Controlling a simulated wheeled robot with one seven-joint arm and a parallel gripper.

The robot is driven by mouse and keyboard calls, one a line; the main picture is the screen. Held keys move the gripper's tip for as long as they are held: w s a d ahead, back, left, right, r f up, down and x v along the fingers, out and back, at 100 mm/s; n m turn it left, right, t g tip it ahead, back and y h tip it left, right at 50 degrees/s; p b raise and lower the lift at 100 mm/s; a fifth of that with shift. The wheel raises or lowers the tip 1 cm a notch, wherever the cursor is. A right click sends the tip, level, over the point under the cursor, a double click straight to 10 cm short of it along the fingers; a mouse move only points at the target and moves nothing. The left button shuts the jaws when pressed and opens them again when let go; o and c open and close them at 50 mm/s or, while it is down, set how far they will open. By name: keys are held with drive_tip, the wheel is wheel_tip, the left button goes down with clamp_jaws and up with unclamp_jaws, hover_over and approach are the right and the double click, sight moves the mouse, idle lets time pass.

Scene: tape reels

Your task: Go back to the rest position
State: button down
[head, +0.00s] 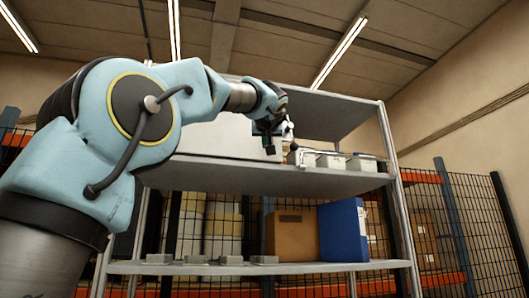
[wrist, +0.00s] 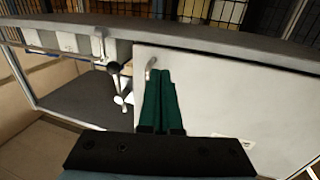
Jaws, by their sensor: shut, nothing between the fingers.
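My arm reaches up from the left in the head view. My gripper (head: 270,148) is in front of the upper part of the metal shelf unit, above its middle shelf (head: 250,178). In the wrist view my gripper (wrist: 159,74) shows two dark green fingers side by side, shut with nothing held. They overlap a large pale panel (wrist: 220,95) with a small metal handle (wrist: 151,68) near the fingertips. The pale panel also shows behind my arm in the head view (head: 215,137). I cannot make out any tape reel.
White boxes (head: 331,160) stand on the middle shelf, right of my gripper. A small dark and white object (wrist: 117,80) is left of the fingers. A blue binder (head: 343,230) and a cardboard box (head: 291,236) stand on the lower shelf (head: 320,267).

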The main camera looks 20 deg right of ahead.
drive_tip(key=s+b, duration=0.2)
drive_tip(key=s, duration=0.4)
drive_tip(key=w+a+f+m+g+y, duration=0.15)
drive_tip(key=w+f, duration=0.25)
drive_tip(key=f, duration=0.4)
drive_tip(key=w+a+f+g, duration=0.15)
drive_tip(key=w+f, duration=0.25)
drive_tip(key=f, duration=0.4)
drive_tip(key=w+a+f+g+y+p, duration=0.15)
drive_tip(key=a+f, duration=0.25)
drive_tip(key=f, duration=0.7)
drive_tip(key=w+a+f+g+y, duration=0.25)
drive_tip(key=a+f, duration=0.25)
drive_tip(key=f, duration=0.5)
drive_tip(key=s+a+f+n+g+p, duration=0.1)
drive_tip(key=s+a+f+g, duration=0.15)
drive_tip(key=a+f, duration=0.6)
drive_tip(key=s+a+f+n+g, duration=0.15)
drive_tip(key=s+a+f, duration=0.3)
drive_tip(key=f, duration=0.65)
drive_tip(key=s+a+f+n+g+p, duration=0.1)
drive_tip(key=s+a+f+g, duration=0.3)
drive_tip(key=s+a+f, duration=0.6)
drive_tip(key=s+f+n, duration=0.1)
drive_tip(key=s+f, duration=0.1)
drive_tip(key=s, duration=0.2)
drive_tip(key=shift+f+y, duration=0.25)
drive_tip(key=shift+y, duration=0.1)
